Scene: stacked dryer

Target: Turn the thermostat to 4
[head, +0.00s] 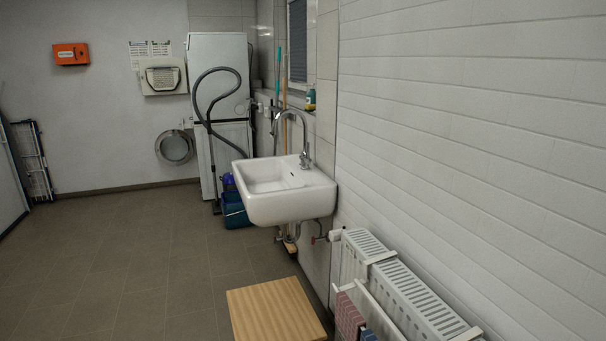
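The thermostat is a small white knob (335,236) at the far upper end of the white radiator (385,275), low on the right wall. It sits just below and to the right of the sink. A thin pipe with a reddish part runs from beside it toward the wall. The numbers on the knob are too small to read, so its setting cannot be told. Neither of my grippers is in view.
A white sink (285,205) juts from the wall above and beyond the thermostat. A wooden-topped surface (275,310) stands in front of the radiator. Cloths (350,318) hang at the radiator's front. A stacked dryer (218,85) stands far back.

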